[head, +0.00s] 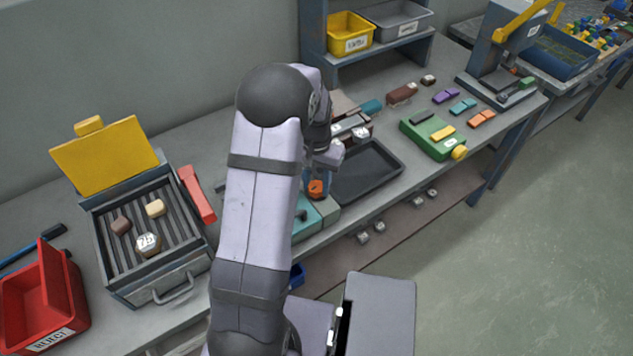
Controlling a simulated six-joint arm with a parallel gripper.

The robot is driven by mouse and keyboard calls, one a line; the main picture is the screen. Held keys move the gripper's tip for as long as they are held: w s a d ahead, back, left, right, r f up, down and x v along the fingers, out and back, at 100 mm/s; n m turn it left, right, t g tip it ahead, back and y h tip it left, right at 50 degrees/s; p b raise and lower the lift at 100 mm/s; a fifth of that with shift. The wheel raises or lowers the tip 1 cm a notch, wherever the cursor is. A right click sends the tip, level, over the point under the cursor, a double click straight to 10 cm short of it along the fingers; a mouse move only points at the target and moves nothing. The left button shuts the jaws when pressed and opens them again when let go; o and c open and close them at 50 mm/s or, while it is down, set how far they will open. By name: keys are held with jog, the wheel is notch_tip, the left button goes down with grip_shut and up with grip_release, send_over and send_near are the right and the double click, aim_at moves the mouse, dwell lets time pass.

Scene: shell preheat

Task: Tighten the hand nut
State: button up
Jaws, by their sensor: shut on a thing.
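The orange hand nut (317,189) sits at the front of the bench, just right of my arm, beside a teal fixture (303,228). My gripper (318,178) points down over the nut and is shut on it. My arm hides part of the fixture and most of the gripper, so the thread and how far the nut is turned cannot be seen.
A black tray (372,172) lies close right of the gripper. A green fixture (425,135) with a yellow knob (459,153) stands further right. Left of my arm is an open grill box (190,262) with a yellow lid (105,155), then a red reject bin (75,300).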

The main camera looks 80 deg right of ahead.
aim_at(317, 186)
jog(key=shift+d+r+m, duration=0.1)
jog(key=shift+d+m, duration=0.05)
jog(key=shift+m, duration=0.85)
jog(key=o, duration=1.1)
jog(key=shift+c, duration=0.2)
jog(key=shift+r+b, duration=0.9)
jog(key=shift+r, duration=2.75)
